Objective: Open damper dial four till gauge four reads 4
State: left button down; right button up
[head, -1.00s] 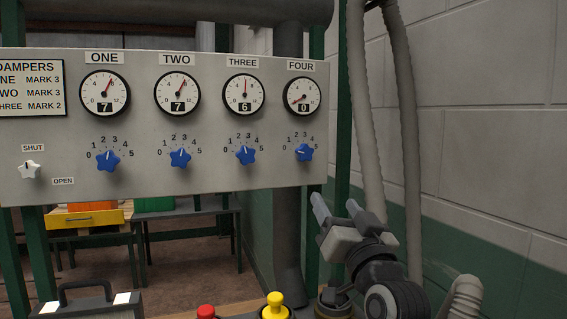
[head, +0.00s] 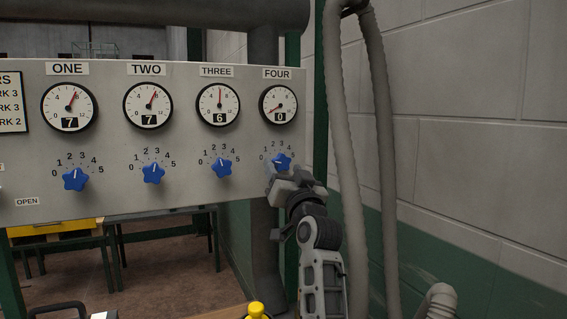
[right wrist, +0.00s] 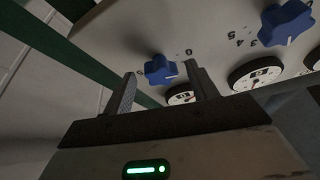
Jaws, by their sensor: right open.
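Damper dial four (head: 281,161) is a blue star-shaped knob at the panel's right end, its white mark near 0. Gauge four (head: 278,105) above it reads 0. My right gripper (head: 277,180) is just below and in front of dial four in the head view. In the right wrist view, its two fingers (right wrist: 160,92) are apart, with dial four (right wrist: 161,69) showing between and beyond them. Whether a finger touches the knob cannot be told. My left gripper is not in view.
Dials one (head: 75,179), two (head: 153,173) and three (head: 221,167) sit left on the grey panel (head: 110,208); their gauges read 7, 7 and 6. Grey hoses (head: 340,150) hang at the right, near my right arm. A yellow knob (head: 256,309) stands below.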

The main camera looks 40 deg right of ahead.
jog(key=shift+w+d+r, duration=0.25)
jog(key=shift+w, duration=0.3)
jog(key=c, duration=1)
jog(key=m, duration=0.2)
jog(key=shift+a+m+g+h, duration=0.15)
jog(key=shift+m+g+h, duration=0.15)
jog(key=shift+g+h, duration=0.1)
jog(key=shift+w+a+m+g+h, duration=0.1)
jog(key=shift+m+g+h, duration=0.35)
jog(key=shift+m, duration=0.85)
jog(key=shift+m+g+h, duration=0.35)
jog(key=shift+m+g, duration=0.1)
jog(key=shift+m, duration=0.85)
